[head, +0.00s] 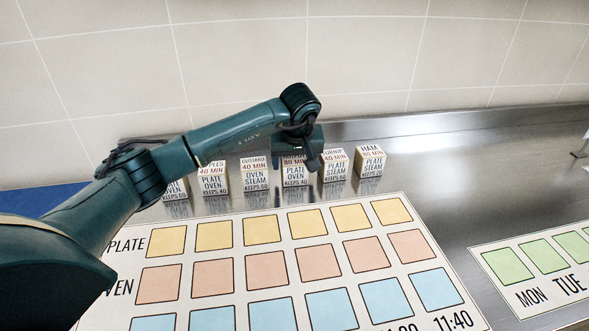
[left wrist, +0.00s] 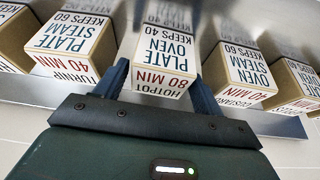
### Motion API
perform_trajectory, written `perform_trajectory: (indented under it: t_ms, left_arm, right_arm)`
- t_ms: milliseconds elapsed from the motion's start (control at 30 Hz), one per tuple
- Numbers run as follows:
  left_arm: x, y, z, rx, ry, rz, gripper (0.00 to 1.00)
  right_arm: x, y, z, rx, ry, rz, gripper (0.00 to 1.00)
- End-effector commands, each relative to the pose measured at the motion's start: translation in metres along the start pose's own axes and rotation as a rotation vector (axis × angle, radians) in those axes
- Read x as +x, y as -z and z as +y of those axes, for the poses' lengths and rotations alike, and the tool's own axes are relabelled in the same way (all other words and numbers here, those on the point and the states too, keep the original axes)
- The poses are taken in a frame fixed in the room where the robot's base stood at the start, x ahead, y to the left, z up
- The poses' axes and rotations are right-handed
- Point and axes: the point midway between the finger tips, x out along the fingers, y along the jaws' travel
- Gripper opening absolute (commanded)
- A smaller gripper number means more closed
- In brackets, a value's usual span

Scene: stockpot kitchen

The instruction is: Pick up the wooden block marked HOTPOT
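The wooden block marked HOTPOT (head: 295,176) stands in a row of similar blocks on the steel counter, its top partly hidden by my left gripper (head: 297,157). In the left wrist view the block (left wrist: 163,60) shows "HOTPOT 80 MIN" on one face and "PLATE OVEN KEEPS 40" on another. My left gripper's two fingers (left wrist: 160,82) stand on either side of it, with what look like narrow gaps. The gripper appears open around the block, which rests on the counter. My right gripper is not in view.
A custard block (head: 255,174) and a turnip block (head: 335,165) stand close on either side. A ham block (head: 369,162) is farther right. A printed chart (head: 232,251) with coloured squares lies in front. The tiled wall (head: 380,60) rises behind.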

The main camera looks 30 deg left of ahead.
Motion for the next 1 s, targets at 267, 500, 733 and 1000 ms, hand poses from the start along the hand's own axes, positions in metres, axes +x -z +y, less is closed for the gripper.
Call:
perform_trajectory:
  t_ms: [267, 500, 733, 1000]
  left_arm:
    - [0.000, 0.000, 0.000, 0.000, 0.000, 0.000, 0.46]
    - [-0.001, 0.001, 0.000, -0.001, 0.000, 0.001, 0.30]
    - [-0.005, 0.003, 0.000, -0.001, -0.001, 0.003, 0.30]
    - [-0.049, 0.022, 0.000, -0.002, -0.003, 0.007, 0.30]
  right_arm:
    - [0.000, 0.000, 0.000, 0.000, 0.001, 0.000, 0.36]
    - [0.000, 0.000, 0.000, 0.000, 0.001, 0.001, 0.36]
    - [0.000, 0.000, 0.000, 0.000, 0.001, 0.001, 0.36]
    - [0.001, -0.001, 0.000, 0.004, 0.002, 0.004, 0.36]
